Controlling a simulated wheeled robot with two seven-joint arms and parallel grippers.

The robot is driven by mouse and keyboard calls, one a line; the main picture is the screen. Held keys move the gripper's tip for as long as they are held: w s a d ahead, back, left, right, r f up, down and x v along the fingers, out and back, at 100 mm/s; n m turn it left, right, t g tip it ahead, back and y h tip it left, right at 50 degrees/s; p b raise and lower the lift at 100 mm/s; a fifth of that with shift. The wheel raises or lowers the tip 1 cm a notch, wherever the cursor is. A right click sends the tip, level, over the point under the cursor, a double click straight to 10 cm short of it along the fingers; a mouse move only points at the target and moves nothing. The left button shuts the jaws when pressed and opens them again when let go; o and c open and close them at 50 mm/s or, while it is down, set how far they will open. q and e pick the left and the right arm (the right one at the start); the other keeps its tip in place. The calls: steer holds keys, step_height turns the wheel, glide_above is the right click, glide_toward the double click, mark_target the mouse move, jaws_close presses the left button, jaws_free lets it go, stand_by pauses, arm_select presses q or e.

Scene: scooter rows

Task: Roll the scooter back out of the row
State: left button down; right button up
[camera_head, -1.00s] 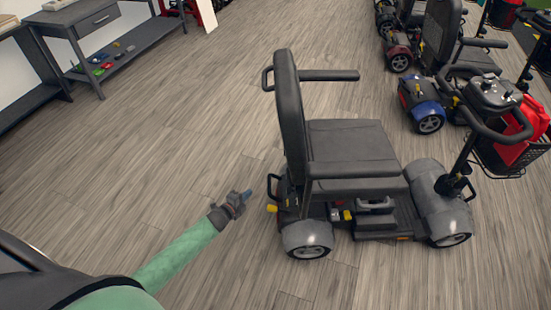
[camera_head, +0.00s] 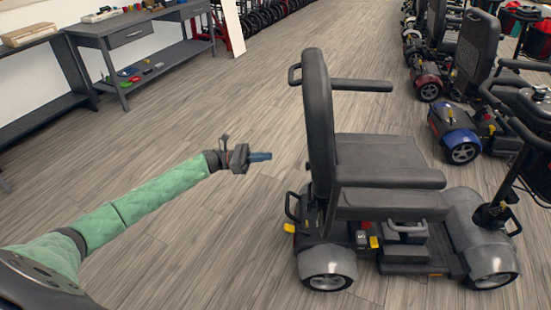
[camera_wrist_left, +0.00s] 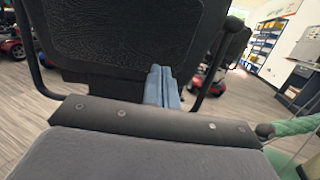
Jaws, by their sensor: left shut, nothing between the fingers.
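The grey scooter (camera_head: 390,205) stands upright on the floor at the right of the head view, its black seat back (camera_head: 319,120) toward my left gripper. A rear handle (camera_head: 291,207) and yellow levers (camera_head: 374,242) show low on it. The front of its tiller is cut off at the right edge. My left gripper (camera_head: 262,157) is shut and empty, its blue fingers pointing at the seat back, with a gap between. In the left wrist view the blue fingers (camera_wrist_left: 162,88) overlap the dark seat back (camera_wrist_left: 110,50). My right gripper is not in view.
The wooden floor (camera_head: 240,230) left of and behind the scooter is clear.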

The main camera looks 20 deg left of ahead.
arm_select(q)
steer(key=p+x, duration=0.1)
steer(key=x, duration=1.1)
steer(key=shift+d, duration=0.3)
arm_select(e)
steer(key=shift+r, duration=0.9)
